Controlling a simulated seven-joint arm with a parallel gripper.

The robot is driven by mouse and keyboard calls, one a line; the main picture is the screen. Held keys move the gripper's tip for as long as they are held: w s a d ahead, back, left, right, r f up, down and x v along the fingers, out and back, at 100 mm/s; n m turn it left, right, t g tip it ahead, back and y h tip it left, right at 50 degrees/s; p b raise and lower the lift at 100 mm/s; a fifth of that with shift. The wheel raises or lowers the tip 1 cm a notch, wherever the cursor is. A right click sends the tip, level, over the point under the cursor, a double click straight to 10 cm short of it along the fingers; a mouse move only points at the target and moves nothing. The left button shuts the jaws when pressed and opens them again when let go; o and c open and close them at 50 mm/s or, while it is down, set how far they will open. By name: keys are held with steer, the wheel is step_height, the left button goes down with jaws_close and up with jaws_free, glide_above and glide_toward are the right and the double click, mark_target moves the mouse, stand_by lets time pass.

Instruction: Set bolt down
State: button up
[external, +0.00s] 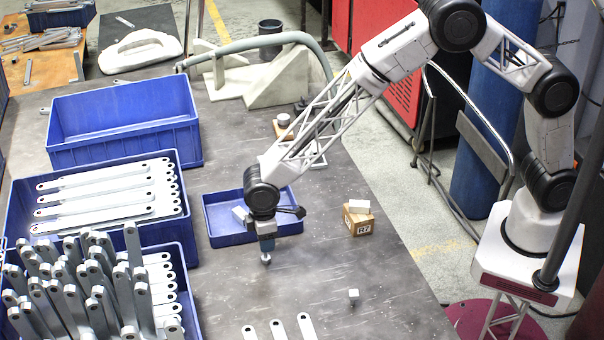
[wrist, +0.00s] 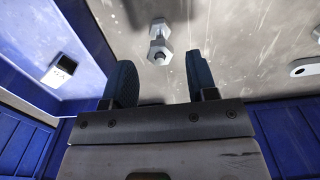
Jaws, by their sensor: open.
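A grey metal bolt (wrist: 158,40) with a hex head shows in the wrist view on the dark table, in line with the gap between my fingers. In the external view the bolt (external: 266,259) is a small grey piece just under my fingertips. My gripper (external: 266,246) points down, low over the table in front of the shallow blue tray. In the wrist view my gripper's two dark fingers (wrist: 160,72) are spread apart. I cannot tell whether either finger still touches the bolt.
The shallow blue tray (external: 227,240) is close behind my gripper. Blue bins (external: 125,110) with several galvanized brackets (external: 110,190) fill the left. Loose brackets (external: 306,326) lie in front.

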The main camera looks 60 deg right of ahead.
steer(key=shift+r, duration=3.1)
steer(key=shift+d+r, duration=0.25)
steer(key=shift+r, duration=0.05)
steer(key=s+d+r+m, duration=0.1)
steer(key=s+d+r, duration=0.3)
steer(key=d+r, duration=0.45)
steer(key=s+d+r+m+t, duration=0.1)
steer(key=s+d+r+m, duration=0.15)
steer(key=d+r, duration=0.6)
steer(key=s+d+r+m, duration=0.1)
steer(key=s+d+r, duration=0.45)
steer(key=d, duration=0.55)
steer(key=s+d+r+m, duration=0.1)
steer(key=s+d, duration=0.5)
steer(key=s, duration=0.3)
steer(key=s+d+r+m+t, duration=0.1)
steer(key=s+d+r+m, duration=0.1)
steer(key=s+d, duration=0.4)
steer(key=s+d+r+m, duration=0.1)
steer(key=s+d+r, duration=0.1)
steer(key=s+d, duration=0.5)
steer(key=s, duration=0.5)
steer(key=shift+s+m+t, duration=0.3)
steer(key=shift+m, duration=0.05)
